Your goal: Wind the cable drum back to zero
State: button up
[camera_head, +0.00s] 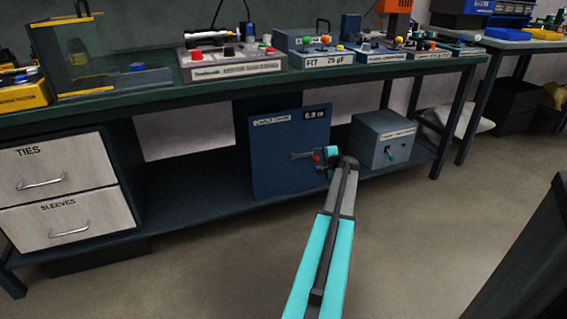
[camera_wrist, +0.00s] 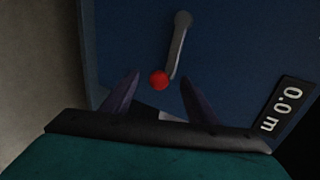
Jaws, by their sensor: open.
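The cable drum unit is a dark blue box (camera_head: 270,170) on the bench's lower shelf. Its display (camera_wrist: 288,108) reads 0.0 m in the wrist view. A grey crank arm (camera_wrist: 181,42) on its front face ends in a red knob (camera_wrist: 159,80). In the wrist view the crank arm runs down from its pivot to the knob. My gripper (camera_wrist: 160,77) is open, with the knob showing between its two dark fingertips; I cannot tell whether they touch it. In the head view my gripper (camera_head: 321,157) is at the front of the box and partly hides the crank.
A grey box with a small lever (camera_head: 383,140) stands right of the drum unit on the shelf. White drawers labelled TIES (camera_head: 60,170) and SLEEVES (camera_head: 75,215) are at left. The green bench top (camera_head: 220,82) overhangs the shelf. The floor in front is clear.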

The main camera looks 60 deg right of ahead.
jog(key=p+v, duration=0.1)
jog(key=v, duration=0.7)
dwell(0.5)
dwell(0.4)
